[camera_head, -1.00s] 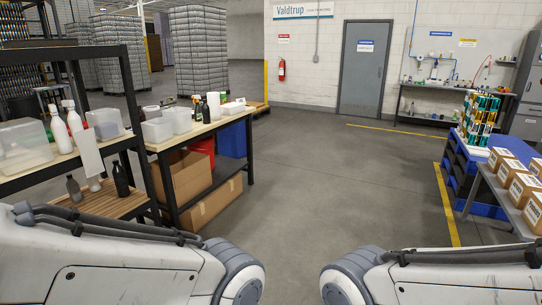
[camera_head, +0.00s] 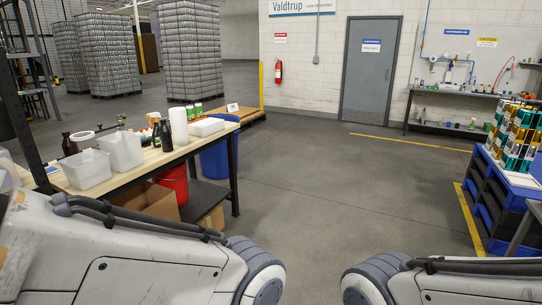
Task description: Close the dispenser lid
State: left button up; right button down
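I see no dispenser or dispenser lid that I can make out in the head view. My two arms come in from the lower left and lower right, but both grippers are outside the picture.
A wooden-topped workbench (camera_head: 146,171) stands at left with white bins (camera_head: 122,149), dark bottles (camera_head: 166,136) and a white roll (camera_head: 179,125). Stacked cans (camera_head: 515,132) stand at right. The middle floor (camera_head: 330,190) is clear.

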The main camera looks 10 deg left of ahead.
aim_at(123, 117)
jog(key=u, duration=0.25)
jog(key=i, duration=2.1)
jog(key=u, duration=1.05)
jog(key=i, duration=1.9)
jog(key=u, duration=0.5)
